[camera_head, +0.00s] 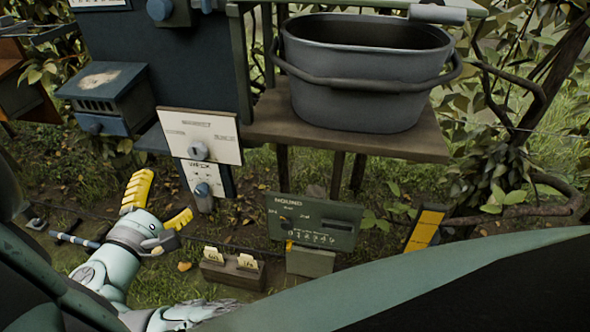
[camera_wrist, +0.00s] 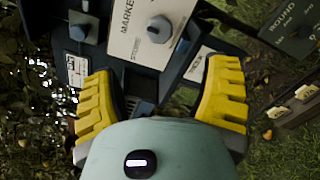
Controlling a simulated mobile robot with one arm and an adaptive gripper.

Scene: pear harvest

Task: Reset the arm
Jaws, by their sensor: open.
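My gripper (camera_head: 158,200) is at the lower left in the head view, with its two yellow fingers spread apart and nothing between them. In the wrist view my gripper (camera_wrist: 160,100) also shows open, one yellow finger on each side. In the head view that white plate (camera_head: 201,135) is above and to the right of my gripper. I cannot tell the exact gap between fingers and panel.
A grey bucket (camera_head: 365,80) stands on a wooden shelf (camera_head: 270,125) at upper right. A green "ROUND" board (camera_head: 313,220) and a small wooden box with yellow cards (camera_head: 232,272) are right of my gripper. Grass lies below.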

